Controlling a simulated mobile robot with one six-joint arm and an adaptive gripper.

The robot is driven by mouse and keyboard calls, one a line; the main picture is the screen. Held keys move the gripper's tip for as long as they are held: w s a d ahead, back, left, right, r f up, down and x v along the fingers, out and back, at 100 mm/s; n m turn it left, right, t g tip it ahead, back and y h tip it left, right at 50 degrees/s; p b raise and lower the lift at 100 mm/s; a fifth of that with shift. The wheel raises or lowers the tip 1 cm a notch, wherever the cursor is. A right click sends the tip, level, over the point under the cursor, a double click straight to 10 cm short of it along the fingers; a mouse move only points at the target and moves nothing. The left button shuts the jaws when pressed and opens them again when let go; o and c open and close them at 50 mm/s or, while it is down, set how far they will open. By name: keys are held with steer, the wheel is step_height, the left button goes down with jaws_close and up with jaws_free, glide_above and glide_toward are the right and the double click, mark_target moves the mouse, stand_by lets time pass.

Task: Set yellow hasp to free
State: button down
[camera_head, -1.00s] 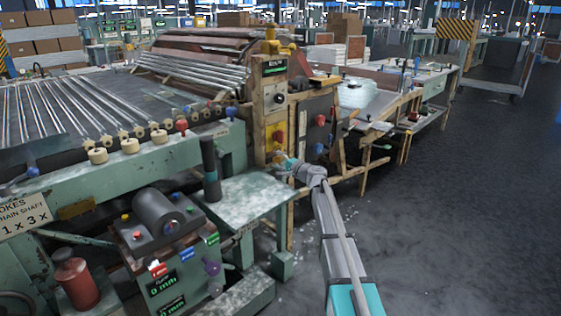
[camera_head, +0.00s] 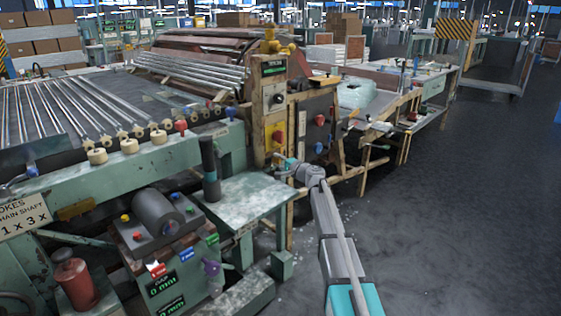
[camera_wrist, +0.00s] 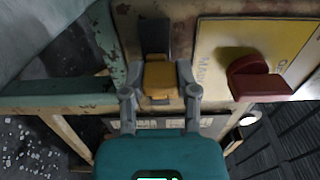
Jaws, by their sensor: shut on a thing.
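The yellow hasp (camera_wrist: 161,78) is a small yellow block on a dark upright plate, fixed to the worn cream panel in the wrist view. My gripper (camera_wrist: 159,88) has one finger on each side of the hasp and is shut on it. In the head view my gripper (camera_head: 283,163) is at the front of the cream machine post, low down beside the green table. The hasp cannot be made out there; my gripper seems to cover it.
A red knob (camera_wrist: 254,79) on a yellow plate stands out just right of the hasp. A green table (camera_head: 243,197) is left of my gripper. Wooden rails (camera_head: 362,172) are to the right. The floor (camera_head: 450,220) at the right is open.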

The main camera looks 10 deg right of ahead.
steer(key=shift+s+a, duration=0.85)
steer(key=shift+a, duration=0.3)
steer(key=shift+c, duration=1.8)
jaws_free()
steer(key=shift+d, duration=0.1)
steer(key=v, duration=1.2)
